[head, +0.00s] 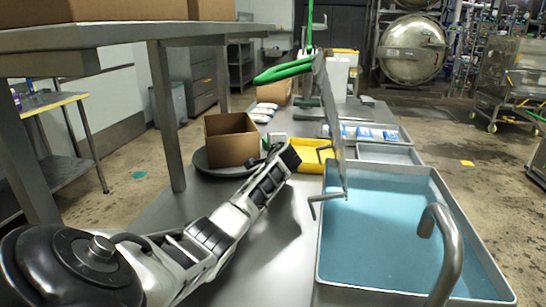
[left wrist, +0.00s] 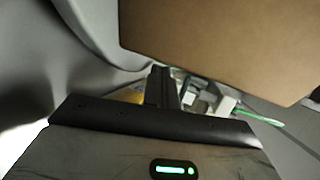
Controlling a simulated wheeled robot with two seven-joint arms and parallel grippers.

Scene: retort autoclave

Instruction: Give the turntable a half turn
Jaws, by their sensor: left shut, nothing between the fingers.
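The turntable (head: 199,160) is a dark round disc on the grey bench in the head view. An open brown cardboard box (head: 231,140) stands on it and hides most of its top. The box also fills the upper right of the left wrist view (left wrist: 225,45). My left gripper (head: 252,163) is at the right side of the box, by the turntable's right edge. Its fingers (left wrist: 163,87) show close together in the left wrist view, shut and empty. I cannot tell whether they touch the box or the disc. My right gripper is not in view.
A yellow tray (head: 312,163) lies just right of my left gripper. A sink of blue water (head: 385,235) with a curved tap (head: 447,250) fills the right front. A thin grey panel (head: 330,110) stands above the sink's edge. A shelf (head: 110,38) overhangs at left.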

